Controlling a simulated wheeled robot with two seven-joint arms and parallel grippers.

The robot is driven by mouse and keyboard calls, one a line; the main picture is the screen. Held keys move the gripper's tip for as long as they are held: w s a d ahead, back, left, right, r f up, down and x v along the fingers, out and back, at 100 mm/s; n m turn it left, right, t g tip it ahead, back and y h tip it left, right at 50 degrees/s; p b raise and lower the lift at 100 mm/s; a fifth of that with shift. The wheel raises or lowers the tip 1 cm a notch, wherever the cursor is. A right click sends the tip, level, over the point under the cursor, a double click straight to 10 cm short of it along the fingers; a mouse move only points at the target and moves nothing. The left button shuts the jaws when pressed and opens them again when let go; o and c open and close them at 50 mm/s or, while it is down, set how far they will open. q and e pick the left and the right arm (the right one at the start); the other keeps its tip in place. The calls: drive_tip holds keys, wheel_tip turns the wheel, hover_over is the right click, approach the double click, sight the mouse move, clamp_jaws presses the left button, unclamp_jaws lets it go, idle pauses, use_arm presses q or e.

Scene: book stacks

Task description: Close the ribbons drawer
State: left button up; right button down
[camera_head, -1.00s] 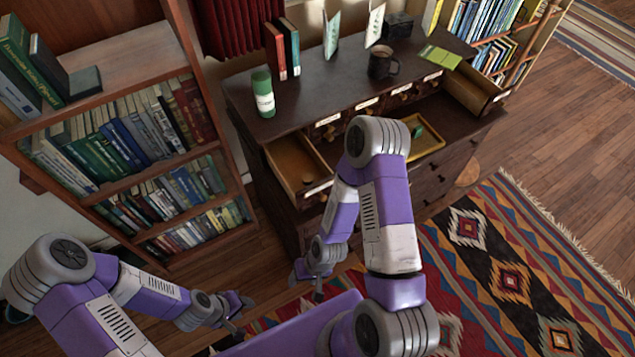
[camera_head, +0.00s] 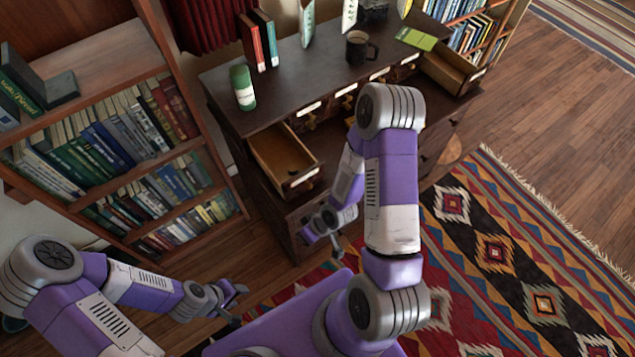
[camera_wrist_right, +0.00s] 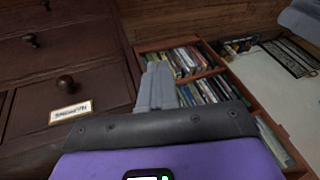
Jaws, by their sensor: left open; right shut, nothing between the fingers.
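A dark wooden cabinet (camera_head: 300,92) has a row of small labelled drawers under its top. A right drawer (camera_head: 450,72) is also pulled out. Their labels are too small to read, so I cannot tell which is the ribbons drawer. My right gripper (camera_head: 336,244) is shut and empty, in front of the cabinet and below the left open drawer. In the right wrist view its fingers (camera_wrist_right: 157,85) are together beside closed lower drawers (camera_wrist_right: 70,85). My left gripper (camera_head: 238,302) is open and empty over the floor at lower left.
A green bottle (camera_head: 242,88), books (camera_head: 262,40), a dark mug (camera_head: 358,47) and a green booklet (camera_head: 416,38) stand or lie on the cabinet top. A bookcase (camera_head: 130,130) is at left. A patterned rug (camera_head: 500,250) covers open floor at right.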

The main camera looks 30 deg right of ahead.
use_arm(q)
wheel_tip(320, 180, up, 7)
drive_tip(key=p, duration=0.6)
use_arm(e)
drive_tip(key=s+d+r+n+t, duration=0.1)
drive_tip(key=d+r+n+t, duration=0.1)
drive_tip(key=d+r+n, duration=1.4)
use_arm(q)
drive_tip(key=shift+a+b+x, duration=0.2)
drive_tip(key=shift+b+x, duration=1.05)
drive_tip(key=shift+a+b+x, duration=0.25)
drive_tip(key=shift+b+x, duration=0.95)
drive_tip(key=shift+x, duration=0.05)
use_arm(e)
drive_tip(key=w+a+f+m, duration=0.1)
drive_tip(key=w+a+f, duration=0.5)
drive_tip(key=w+a, duration=0.1)
drive_tip(key=shift+w+f+y, duration=0.3)
drive_tip(key=shift+w+f, duration=0.05)
drive_tip(key=shift+w, duration=0.15)
use_arm(q)
drive_tip(key=shift+f, duration=0.1)
